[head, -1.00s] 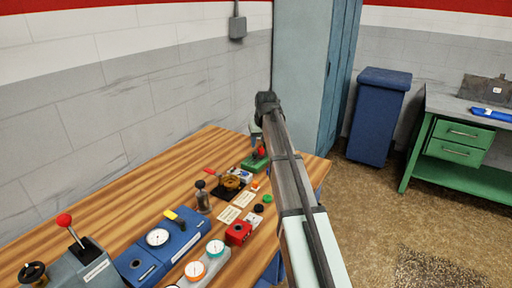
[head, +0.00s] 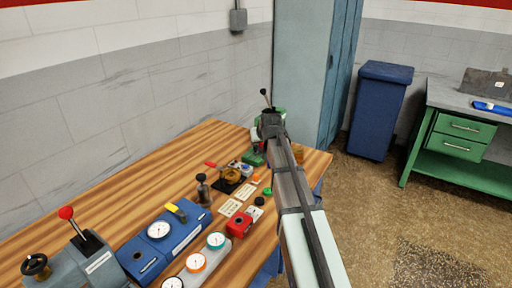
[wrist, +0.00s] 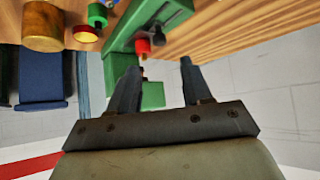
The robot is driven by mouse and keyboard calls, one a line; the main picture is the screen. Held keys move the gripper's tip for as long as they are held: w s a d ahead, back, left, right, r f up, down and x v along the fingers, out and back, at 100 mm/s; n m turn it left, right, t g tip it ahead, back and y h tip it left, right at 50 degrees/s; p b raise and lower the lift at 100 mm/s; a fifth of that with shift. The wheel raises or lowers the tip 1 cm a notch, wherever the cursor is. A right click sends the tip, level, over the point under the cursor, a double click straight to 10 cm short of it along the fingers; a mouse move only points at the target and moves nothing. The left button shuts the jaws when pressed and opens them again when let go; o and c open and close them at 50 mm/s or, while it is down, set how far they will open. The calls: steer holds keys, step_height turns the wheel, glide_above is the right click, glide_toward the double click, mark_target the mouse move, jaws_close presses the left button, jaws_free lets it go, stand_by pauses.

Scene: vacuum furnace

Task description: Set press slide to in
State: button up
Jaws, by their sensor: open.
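The green press (head: 253,158) stands at the far end of the wooden table, and my gripper (head: 268,136) covers much of it in the head view. A black-knobbed lever (head: 264,92) rises behind the gripper. In the wrist view the green press body (wrist: 122,32) lies just beyond the fingers, with a red knob (wrist: 142,46) and a small black knob. My gripper (wrist: 159,65) is open there, its two fingers apart with nothing clearly between them. The red knob appears near the left fingertip; I cannot tell whether they touch. I cannot tell the slide's position.
Gauges, a blue box (head: 165,236), a red box (head: 239,225) and small buttons crowd the wooden table (head: 120,188) nearer the front. A grey wall lies behind the table. A tall blue-grey cabinet (head: 300,60) and a blue bin (head: 380,110) stand beyond it.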

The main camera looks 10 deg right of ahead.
mark_target(256, 146)
steer(key=x, duration=1)
steer(key=shift+c, duration=0.2)
jaws_close()
stand_by(0.3)
